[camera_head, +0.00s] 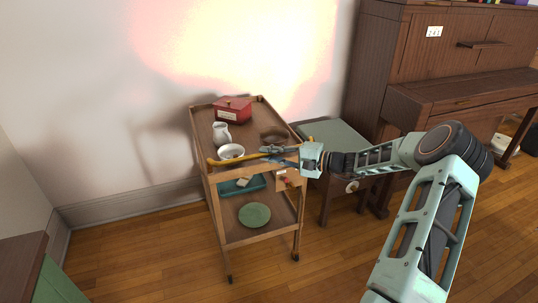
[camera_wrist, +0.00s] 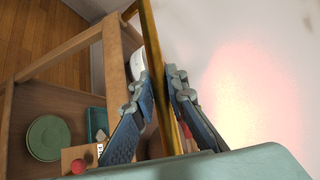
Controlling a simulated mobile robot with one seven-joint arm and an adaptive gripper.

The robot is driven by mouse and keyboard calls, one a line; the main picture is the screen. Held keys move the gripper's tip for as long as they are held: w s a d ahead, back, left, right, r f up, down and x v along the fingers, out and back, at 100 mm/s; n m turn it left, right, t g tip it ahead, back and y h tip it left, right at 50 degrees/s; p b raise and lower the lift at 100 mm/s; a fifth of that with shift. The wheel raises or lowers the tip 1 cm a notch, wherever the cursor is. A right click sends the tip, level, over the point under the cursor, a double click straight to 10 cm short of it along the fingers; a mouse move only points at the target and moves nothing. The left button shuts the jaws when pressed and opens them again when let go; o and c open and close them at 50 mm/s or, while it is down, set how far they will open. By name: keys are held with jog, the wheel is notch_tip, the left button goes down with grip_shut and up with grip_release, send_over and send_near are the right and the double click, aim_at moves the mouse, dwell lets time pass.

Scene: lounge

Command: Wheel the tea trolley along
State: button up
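The wooden tea trolley (camera_head: 238,182) stands against the wall on small casters. Its yellow push handle (camera_head: 228,160) crosses the near end just above the top tier, and it runs lengthwise through the wrist view (camera_wrist: 149,35). My gripper (camera_head: 268,154) is at the right part of this handle. In the wrist view its two fingers (camera_wrist: 158,78) stand apart, one on each side of the handle, with narrow gaps visible. The top tier holds a red box (camera_head: 233,110), a white jug (camera_head: 221,133), a white bowl (camera_head: 231,152) and a dark round dish (camera_head: 274,136).
The lower tier holds a green plate (camera_head: 254,215); a teal tray (camera_head: 241,186) is above it. A stool with a grey-green seat (camera_head: 330,138) stands close to the trolley's right side, before a piano (camera_head: 440,60). A green cabinet (camera_head: 52,284) is front left. Floor before the trolley is clear.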

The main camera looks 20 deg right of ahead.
jog(key=o, duration=0.4)
jog(key=shift+w+d+r, duration=0.1)
jog(key=shift+w, duration=0.2)
jog(key=shift+o, duration=0.2)
jog(key=shift+s, duration=0.1)
jog(key=v, duration=1.2)
